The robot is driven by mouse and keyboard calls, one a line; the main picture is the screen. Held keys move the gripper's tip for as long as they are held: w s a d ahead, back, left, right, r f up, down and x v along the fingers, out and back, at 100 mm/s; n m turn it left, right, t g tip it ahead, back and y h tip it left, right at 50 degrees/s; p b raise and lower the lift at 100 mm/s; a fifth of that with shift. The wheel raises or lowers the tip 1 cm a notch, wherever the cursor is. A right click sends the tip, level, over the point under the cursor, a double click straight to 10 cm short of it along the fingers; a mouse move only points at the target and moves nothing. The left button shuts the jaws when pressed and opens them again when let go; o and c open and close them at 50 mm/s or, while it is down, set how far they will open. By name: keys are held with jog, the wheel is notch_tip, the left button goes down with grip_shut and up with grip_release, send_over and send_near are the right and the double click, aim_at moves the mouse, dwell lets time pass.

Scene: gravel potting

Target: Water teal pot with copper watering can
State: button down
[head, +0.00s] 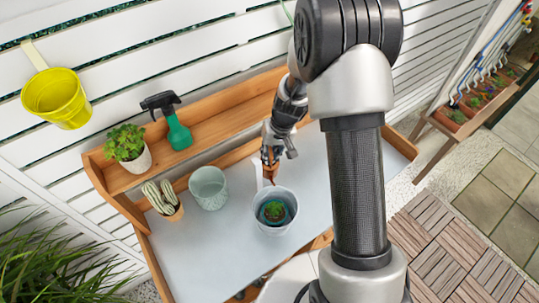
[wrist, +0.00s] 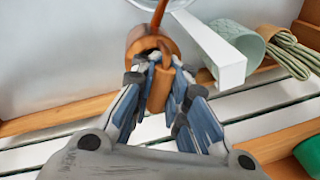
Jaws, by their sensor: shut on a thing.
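My gripper (head: 270,150) is shut on the copper watering can (wrist: 140,42), gripping its handle in the wrist view (wrist: 162,72). In the head view the can shows as a small copper patch (head: 270,168) under the gripper, its spout reaching down towards the rim of a pale grey bucket (head: 275,228). A dark teal pot (head: 262,212) with a small green plant (head: 274,210) appears inside that bucket. The can is mostly hidden by my gripper in the head view. I cannot tell whether water is flowing.
A pale green textured pot (head: 208,188) and a potted cactus (head: 163,199) stand left of the bucket. A green spray bottle (head: 178,132) and a leafy plant (head: 127,145) are on the shelf. A white strap (wrist: 222,62) rises beside the can. The bench's left front is clear.

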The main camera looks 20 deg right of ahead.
jog(key=shift+s+r+t+b, duration=0.3)
jog(key=shift+r+t+b, duration=0.4)
jog(key=shift+b, duration=1.55)
jog(key=shift+s+r+t+b, duration=0.4)
jog(key=shift+t+b, duration=0.4)
jog(key=shift+b, duration=1.45)
jog(key=shift+s+a+r+n+t+h+b, duration=0.15)
jog(key=shift+s+r+t+b, duration=0.45)
jog(key=shift+b, duration=1.95)
jog(key=shift+s+r+n+t+h+b, duration=0.3)
jog(key=shift+t+b, duration=0.5)
jog(key=shift+b, duration=1.75)
jog(key=shift+w+r+y+p, duration=0.15)
jog(key=shift+r+y+p, duration=0.1)
jog(key=shift+p, duration=0.55)
